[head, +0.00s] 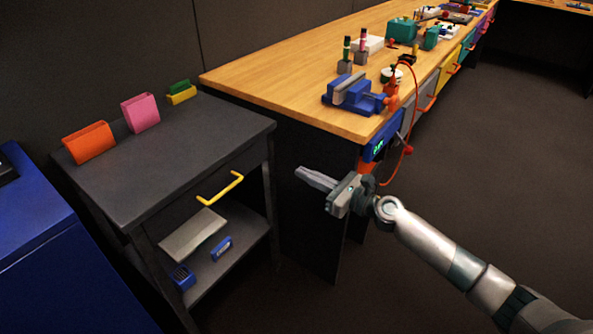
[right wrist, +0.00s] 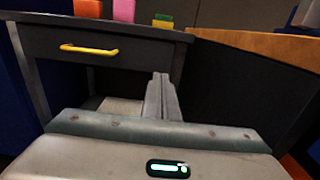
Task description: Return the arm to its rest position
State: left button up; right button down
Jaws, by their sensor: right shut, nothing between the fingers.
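My right arm (head: 436,245) reaches in from the lower right of the head view. My right gripper (head: 300,172) is shut and empty, in the air in front of the dark side panel of the workbench and to the right of the dark cabinet. In the right wrist view its closed fingers (right wrist: 161,78) point toward the cabinet, apart from it. My left gripper is not in view. No trackball is clear to me in these views.
The dark cabinet (head: 188,143) has a yellow drawer handle (head: 219,188) and an open shelf. The wooden workbench (head: 290,88) carries a blue vise (head: 350,94) and several tools. A red cable (head: 415,110) hangs at its edge. Floor at the right (head: 500,150) is clear.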

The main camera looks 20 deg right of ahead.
jog(key=shift+s+d, duration=0.15)
jog(key=shift+s, duration=0.1)
